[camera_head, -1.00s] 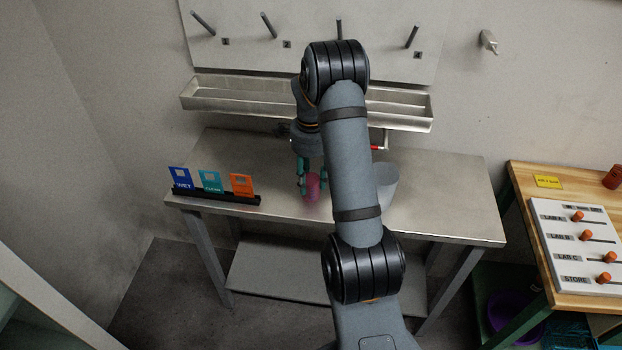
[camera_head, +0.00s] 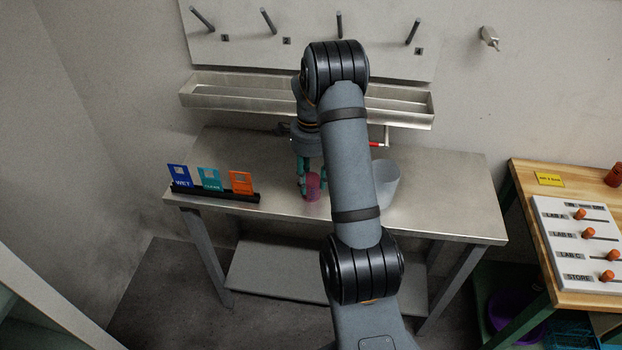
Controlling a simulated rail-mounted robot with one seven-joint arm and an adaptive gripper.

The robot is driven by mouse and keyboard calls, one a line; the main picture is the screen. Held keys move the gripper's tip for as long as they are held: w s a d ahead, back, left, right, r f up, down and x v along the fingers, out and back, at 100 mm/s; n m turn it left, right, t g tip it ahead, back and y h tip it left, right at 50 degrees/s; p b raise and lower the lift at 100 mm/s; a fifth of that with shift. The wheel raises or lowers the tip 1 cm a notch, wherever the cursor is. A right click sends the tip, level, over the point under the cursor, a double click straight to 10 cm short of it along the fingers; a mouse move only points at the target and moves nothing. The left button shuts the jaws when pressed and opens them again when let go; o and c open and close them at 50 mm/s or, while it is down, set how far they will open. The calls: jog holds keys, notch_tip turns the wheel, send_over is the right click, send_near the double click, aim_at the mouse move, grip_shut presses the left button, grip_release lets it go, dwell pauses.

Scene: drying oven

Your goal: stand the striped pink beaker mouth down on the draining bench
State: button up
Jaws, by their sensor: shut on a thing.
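The pink beaker (camera_head: 314,187) is at the front middle of the steel draining bench (camera_head: 430,212). My gripper (camera_head: 308,186) points down and its teal fingers are shut on the beaker. The beaker looks upright and at or very near the bench top; I cannot tell whether it touches. Its stripes and which end is its mouth are too small to make out. My arm hides part of the bench behind and to the right of it.
A rack with blue, teal and orange cards (camera_head: 210,182) stands at the bench's left. A translucent whitish container (camera_head: 386,184) stands right of my arm. A steel trough (camera_head: 240,98) and a peg board (camera_head: 250,45) are behind. A wooden table (camera_head: 585,190) with a slider panel is at right.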

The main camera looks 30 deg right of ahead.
jog(key=shift+f, duration=0.1)
jog(key=o, duration=0.8)
jog(key=shift+o, duration=0.6)
notch_tip(320, 180, up, 12)
